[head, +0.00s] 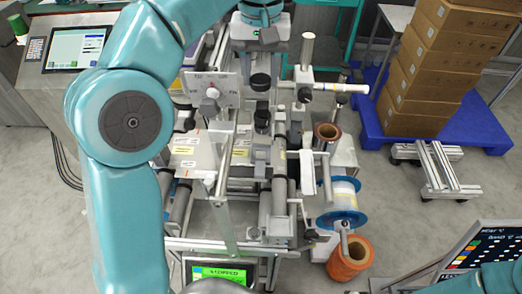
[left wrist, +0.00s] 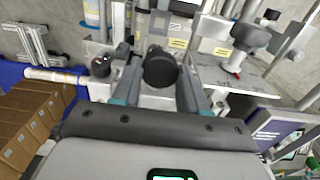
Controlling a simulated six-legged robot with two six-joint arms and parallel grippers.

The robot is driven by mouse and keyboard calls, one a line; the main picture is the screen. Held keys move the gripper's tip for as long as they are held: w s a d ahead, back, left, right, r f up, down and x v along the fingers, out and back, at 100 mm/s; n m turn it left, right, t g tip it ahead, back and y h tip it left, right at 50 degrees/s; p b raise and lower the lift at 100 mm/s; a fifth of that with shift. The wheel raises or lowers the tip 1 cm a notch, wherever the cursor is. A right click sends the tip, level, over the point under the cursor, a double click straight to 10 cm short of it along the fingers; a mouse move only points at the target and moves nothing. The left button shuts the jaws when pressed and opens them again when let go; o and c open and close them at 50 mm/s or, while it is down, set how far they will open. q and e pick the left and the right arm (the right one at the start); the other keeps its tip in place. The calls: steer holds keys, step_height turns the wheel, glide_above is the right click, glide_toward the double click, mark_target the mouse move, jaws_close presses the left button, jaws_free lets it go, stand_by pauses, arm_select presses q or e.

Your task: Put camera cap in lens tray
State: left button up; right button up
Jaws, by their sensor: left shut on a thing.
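My left gripper (head: 261,76) reaches in from the top of the head view, above the far part of the machine. It also shows in the left wrist view (left wrist: 158,78), shut on a round black piece that looks like the camera cap (left wrist: 161,66). The cap also shows in the head view as a small dark disc (head: 260,82) below the wrist. I cannot make out the lens tray for certain in either view.
A machine with rollers (head: 278,215), posts and knobs fills the middle. A white roller (head: 335,88) sticks out right. A blue-flanged reel (head: 342,200) and orange reel (head: 349,260) stand lower right. Cardboard boxes (head: 430,75) rest on a blue pallet (head: 375,128).

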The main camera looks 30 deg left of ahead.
arm_select(q)
steer(key=b, duration=0.3)
glide_toward(261, 146)
step_height(261, 146, down, 2)
steer(key=s+d, duration=0.1)
steer(key=s, duration=0.1)
step_height(261, 146, down, 4)
steer(key=shift+s+d+f, duration=0.15)
steer(key=shift+f, duration=0.2)
steer(key=shift+f, duration=0.2)
steer(key=o, duration=1)
steer(key=shift+r, duration=0.1)
